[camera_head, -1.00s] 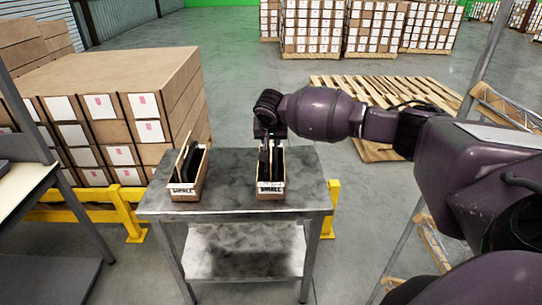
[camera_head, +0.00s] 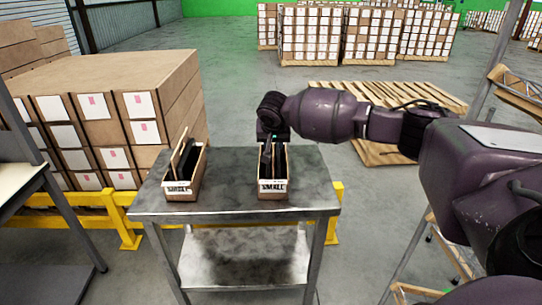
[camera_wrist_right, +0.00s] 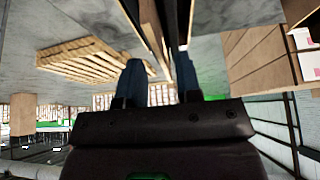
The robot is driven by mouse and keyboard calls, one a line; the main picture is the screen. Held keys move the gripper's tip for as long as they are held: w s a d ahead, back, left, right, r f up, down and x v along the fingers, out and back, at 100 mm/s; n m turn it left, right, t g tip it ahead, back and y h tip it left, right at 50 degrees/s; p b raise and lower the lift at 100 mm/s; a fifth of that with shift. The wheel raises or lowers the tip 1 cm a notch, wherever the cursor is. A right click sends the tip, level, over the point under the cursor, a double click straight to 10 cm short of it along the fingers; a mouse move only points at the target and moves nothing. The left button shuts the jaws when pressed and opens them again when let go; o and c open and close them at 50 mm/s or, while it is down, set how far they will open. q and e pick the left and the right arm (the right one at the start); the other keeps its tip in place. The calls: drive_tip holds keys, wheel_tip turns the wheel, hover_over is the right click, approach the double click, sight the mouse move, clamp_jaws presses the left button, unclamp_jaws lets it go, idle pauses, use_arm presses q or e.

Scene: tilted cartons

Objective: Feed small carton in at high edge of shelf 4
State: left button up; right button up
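Two narrow open-topped cartons marked SMALL stand on a grey metal table. The left carton (camera_head: 182,187) holds dark flat items and a tilted brown piece. The right carton (camera_head: 272,187) also has dark contents. My right gripper (camera_head: 269,143) points down at the far end of the right carton, its fingers partly hidden. In the right wrist view its two fingers (camera_wrist_right: 160,72) are spaced apart, with a brown strip and dark panels between and beyond them. I cannot tell whether they press on the carton. My left gripper is not in view. I cannot identify shelf 4.
The metal table (camera_head: 235,206) has bare top between and around the cartons. A large stack of boxes (camera_head: 150,85) and a yellow rail (camera_head: 122,225) stand behind it at left. Empty wooden pallets (camera_head: 385,150) lie behind my right arm. A rack frame edges the left side.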

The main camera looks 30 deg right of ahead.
drive_tip(key=x, duration=0.3)
drive_tip(key=shift+a+b, duration=0.1)
drive_tip(key=shift+b, duration=0.2)
drive_tip(key=shift+w+f, duration=0.15)
drive_tip(key=shift+f, duration=0.1)
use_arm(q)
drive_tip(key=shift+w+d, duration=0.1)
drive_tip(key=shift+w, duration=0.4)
use_arm(e)
drive_tip(key=shift+d+f, duration=0.2)
drive_tip(key=shift+c, duration=0.4)
clamp_jaws()
drive_tip(key=shift+w+r, duration=0.1)
